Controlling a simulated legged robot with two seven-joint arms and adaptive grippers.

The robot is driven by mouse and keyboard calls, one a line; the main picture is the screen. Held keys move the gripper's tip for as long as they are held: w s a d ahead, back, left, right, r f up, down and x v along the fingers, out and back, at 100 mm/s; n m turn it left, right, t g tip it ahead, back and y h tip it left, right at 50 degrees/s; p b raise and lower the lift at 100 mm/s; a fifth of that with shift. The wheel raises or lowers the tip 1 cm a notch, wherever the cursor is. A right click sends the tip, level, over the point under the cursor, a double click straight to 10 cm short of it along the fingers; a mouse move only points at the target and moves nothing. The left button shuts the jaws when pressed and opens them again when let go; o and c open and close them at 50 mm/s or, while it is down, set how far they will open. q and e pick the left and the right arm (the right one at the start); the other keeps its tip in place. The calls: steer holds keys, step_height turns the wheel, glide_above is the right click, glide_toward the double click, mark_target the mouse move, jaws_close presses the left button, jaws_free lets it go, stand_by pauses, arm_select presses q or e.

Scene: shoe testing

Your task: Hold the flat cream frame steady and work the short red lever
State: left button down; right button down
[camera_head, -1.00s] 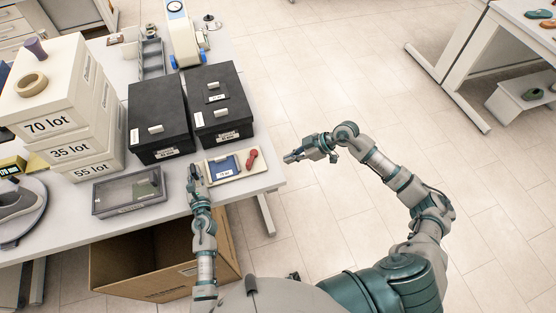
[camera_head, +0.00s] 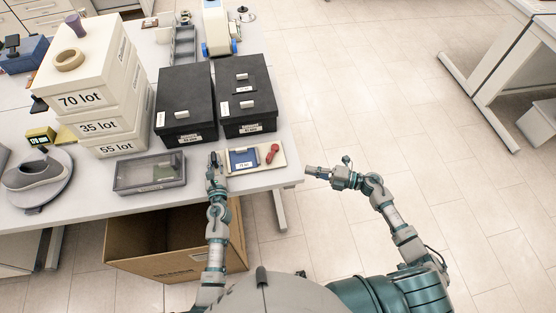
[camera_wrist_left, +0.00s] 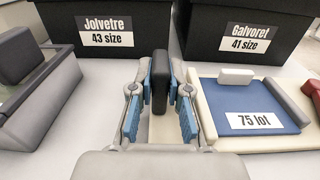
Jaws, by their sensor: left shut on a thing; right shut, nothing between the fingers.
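The flat cream frame (camera_head: 261,167) lies near the table's front right corner, with a blue panel (camera_head: 243,159) labelled "75 lot" set in it. The short red lever (camera_head: 272,153) is on its right part; only a red edge shows in the left wrist view (camera_wrist_left: 314,86). My left gripper (camera_head: 215,162) is at the frame's left end. In the left wrist view its blue-padded fingers (camera_wrist_left: 159,115) are shut on a dark grey upright grip (camera_wrist_left: 160,82) there. My right gripper (camera_head: 310,171) is shut and empty, right of the frame, apart from the lever.
Two black shoe boxes (camera_head: 184,100) (camera_head: 243,92) stand just behind the frame. A grey lidded case (camera_head: 149,173) lies left of my left gripper. White lot boxes (camera_head: 88,90) are stacked further left. An open cardboard box (camera_head: 175,240) is below the table (camera_head: 88,195).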

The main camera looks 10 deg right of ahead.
mark_target(270, 159)
steer(key=shift+n+t, duration=0.5)
steer(key=shift+t, duration=0.2)
steer(key=x, duration=0.4)
steer(key=f+x, duration=0.1)
steer(key=x, duration=0.8)
steer(key=shift+w+f, duration=0.15)
steer(key=shift+f, duration=0.05)
steer(key=shift+w+a, duration=0.2)
steer(key=shift+a, duration=0.3)
